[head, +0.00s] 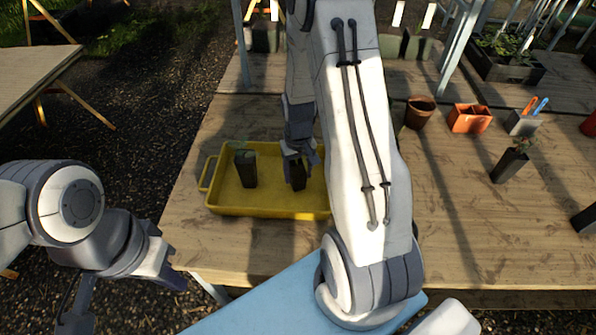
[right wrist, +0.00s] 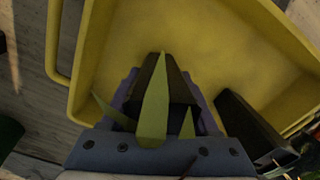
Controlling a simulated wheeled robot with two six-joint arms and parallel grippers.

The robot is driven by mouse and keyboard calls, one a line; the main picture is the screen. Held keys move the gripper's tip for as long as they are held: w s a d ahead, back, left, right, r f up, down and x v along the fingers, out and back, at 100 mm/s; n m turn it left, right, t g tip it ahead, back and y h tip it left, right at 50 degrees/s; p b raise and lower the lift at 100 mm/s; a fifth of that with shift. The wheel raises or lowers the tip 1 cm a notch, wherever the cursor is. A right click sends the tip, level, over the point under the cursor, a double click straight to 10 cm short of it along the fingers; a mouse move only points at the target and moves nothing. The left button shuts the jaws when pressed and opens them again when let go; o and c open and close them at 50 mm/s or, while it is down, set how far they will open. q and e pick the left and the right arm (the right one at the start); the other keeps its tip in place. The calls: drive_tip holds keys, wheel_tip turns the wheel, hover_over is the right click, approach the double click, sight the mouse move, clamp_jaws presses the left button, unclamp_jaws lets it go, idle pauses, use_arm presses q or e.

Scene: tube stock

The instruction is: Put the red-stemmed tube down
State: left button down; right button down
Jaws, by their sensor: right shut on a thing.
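A black tube (head: 299,181) is between the fingers of my right gripper (head: 300,160), over the floor of the yellow tray (head: 262,211). In the right wrist view, the gripper (right wrist: 165,100) is shut on this tube (right wrist: 178,84), and long green leaves (right wrist: 153,108) cover part of it. Its stem colour is not clear. I cannot tell whether its base touches the tray. A second black tube (head: 247,172) with a seedling stands in the tray to the left; it also shows in the right wrist view (right wrist: 248,122). My left gripper (head: 122,298) is open and empty, off the bench.
Another black tube (head: 509,164) with a plant stands on the bench at right, and a dark one (head: 584,219) is at the right edge. A terracotta pot (head: 419,112), an orange box (head: 470,119) and a grey holder (head: 523,123) stand behind. The bench (head: 460,210) is clear at front right.

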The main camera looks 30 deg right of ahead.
drive_tip(key=shift+f, duration=0.15)
drive_tip(key=shift+c, duration=0.7)
unclamp_jaws()
